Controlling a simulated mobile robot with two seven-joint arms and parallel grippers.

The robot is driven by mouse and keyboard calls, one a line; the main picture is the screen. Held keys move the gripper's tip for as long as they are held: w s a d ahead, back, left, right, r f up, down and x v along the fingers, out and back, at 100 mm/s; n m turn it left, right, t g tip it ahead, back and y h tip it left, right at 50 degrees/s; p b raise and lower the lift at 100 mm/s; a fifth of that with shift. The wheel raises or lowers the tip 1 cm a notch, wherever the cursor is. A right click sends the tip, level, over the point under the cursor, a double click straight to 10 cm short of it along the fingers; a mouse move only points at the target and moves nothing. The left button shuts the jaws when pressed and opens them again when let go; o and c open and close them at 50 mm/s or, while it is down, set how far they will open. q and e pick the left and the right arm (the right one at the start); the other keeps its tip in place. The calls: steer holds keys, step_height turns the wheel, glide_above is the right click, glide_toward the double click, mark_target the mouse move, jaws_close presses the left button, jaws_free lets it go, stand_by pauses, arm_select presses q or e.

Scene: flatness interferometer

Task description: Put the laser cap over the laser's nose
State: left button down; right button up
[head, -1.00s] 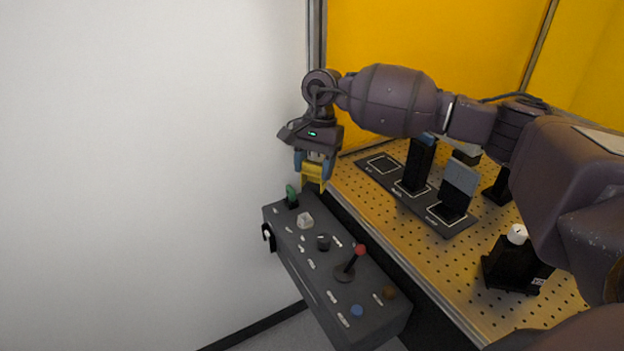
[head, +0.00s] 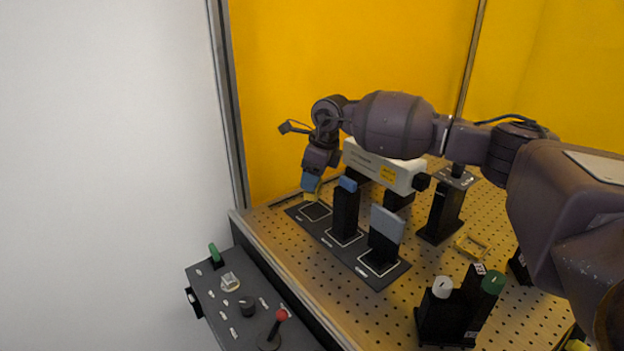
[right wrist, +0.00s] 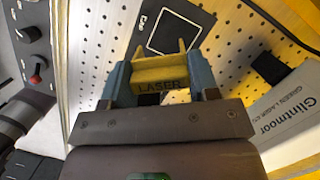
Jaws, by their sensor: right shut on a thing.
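My right gripper (head: 312,187) is shut on the yellow laser cap (head: 311,196), which also shows between the blue fingers in the right wrist view (right wrist: 160,78), marked "LASER". They are at the far-left outlined square of the dark mat, labelled "Cap" in the wrist view (right wrist: 172,30). I cannot tell whether the cap touches the mat. The laser (head: 385,166) is a white box behind my right arm, with its dark nose (head: 422,182) at its right end. The laser's printed side shows in the wrist view (right wrist: 288,112). The nose is bare. My left gripper is not in view.
The dark mat (head: 323,235) also carries a black post with a blue top (head: 346,208) and a grey plate on a stand (head: 386,227). A black mount (head: 440,215) stands right of the nose. A control box (head: 215,283) is at the lower left.

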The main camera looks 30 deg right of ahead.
steer(key=shift+w+d+m+t, duration=0.3)
steer(key=shift+d+m, duration=0.3)
steer(key=shift+m, duration=0.4)
steer(key=shift+d+m, duration=0.1)
steer(key=shift+m, duration=0.4)
steer(key=shift+w+m+h, duration=0.2)
steer(key=shift+m+h, duration=0.3)
steer(key=shift+m, duration=0.6)
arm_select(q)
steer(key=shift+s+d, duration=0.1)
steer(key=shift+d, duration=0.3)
arm_select(e)
steer(key=shift+m, duration=0.5)
